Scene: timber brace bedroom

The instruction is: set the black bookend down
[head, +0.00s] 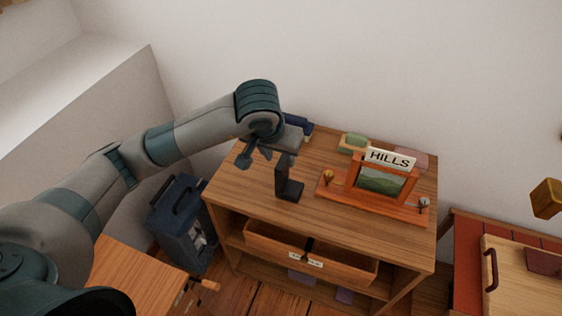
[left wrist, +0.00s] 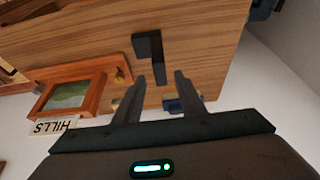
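The black bookend (head: 291,190) stands upright on the wooden dresser top (head: 248,184), left of the framed picture. My left gripper (head: 264,160) is above and beside the bookend. In the left wrist view the gripper's (left wrist: 160,76) two fingers are apart with a clear gap, and nothing is gripped between them. Whether a finger touches the upright I cannot tell. My right gripper is not in view.
A framed picture with a HILLS sign (head: 384,178) stands right of the bookend. Behind are a dark blue object (head: 299,123), a green one (head: 352,141) and a pink one (head: 414,158). An open drawer (head: 312,257) is below the front edge. A dark blue lantern-like case (head: 181,218) stands left.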

